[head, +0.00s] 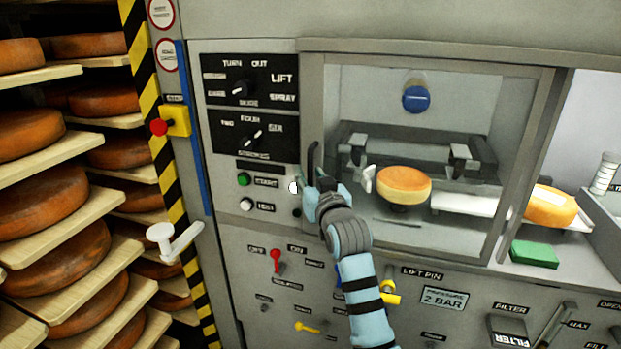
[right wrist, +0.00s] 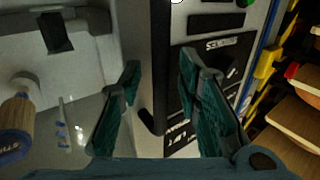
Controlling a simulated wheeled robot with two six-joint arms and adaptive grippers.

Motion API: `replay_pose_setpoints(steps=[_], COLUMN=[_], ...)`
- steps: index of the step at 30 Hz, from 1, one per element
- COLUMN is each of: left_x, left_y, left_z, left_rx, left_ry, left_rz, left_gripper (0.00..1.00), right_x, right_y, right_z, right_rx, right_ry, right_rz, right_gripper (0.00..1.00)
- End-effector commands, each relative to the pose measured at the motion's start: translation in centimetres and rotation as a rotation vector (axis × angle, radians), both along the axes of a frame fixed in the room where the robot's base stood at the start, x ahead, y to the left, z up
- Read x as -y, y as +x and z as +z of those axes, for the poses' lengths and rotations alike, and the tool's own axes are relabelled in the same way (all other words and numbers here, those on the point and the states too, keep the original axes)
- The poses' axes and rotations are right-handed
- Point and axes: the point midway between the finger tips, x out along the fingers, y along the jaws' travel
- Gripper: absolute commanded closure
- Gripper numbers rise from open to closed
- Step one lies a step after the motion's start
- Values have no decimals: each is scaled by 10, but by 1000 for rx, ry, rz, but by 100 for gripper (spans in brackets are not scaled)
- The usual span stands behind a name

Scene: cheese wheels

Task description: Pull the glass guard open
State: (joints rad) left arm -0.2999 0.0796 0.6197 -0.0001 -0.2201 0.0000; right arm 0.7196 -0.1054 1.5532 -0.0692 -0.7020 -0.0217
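The glass guard (head: 312,75) is a grey-framed clear panel over the machine's chamber, and it looks shut. Its dark upright handle (head: 312,158) is on the left side of the frame. My right gripper (head: 322,182) is at the lower part of this handle. In the right wrist view, its two green-padded fingers (right wrist: 158,62) are apart, with the dark handle (right wrist: 158,115) between them. A gap shows on each side of the handle, so the fingers do not seem to press on it. My left gripper is out of view.
Behind the glass, a cheese wheel (head: 404,184) sits on a support below a blue round part (head: 416,99). A control panel (head: 249,82) is left of the guard. Shelves of cheese wheels (head: 45,205) stand at far left. A green block (head: 534,254) lies at right.

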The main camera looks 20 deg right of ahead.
Motion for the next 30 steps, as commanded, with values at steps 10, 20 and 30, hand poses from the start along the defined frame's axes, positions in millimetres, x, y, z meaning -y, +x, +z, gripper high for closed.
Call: replay_pose_setpoints(steps=[10, 20, 30], left_x=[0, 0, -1], left_y=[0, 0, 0], left_z=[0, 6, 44], left_rx=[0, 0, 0], left_ry=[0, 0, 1], left_rz=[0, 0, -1], left_gripper=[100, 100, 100], right_x=[0, 7, 57], right_y=[0, -4, -38], right_z=[0, 1, 4], right_rx=[0, -2, -7], right_ry=[0, -1, -6], right_rz=[0, -1, 11], right_gripper=[100, 100, 100])
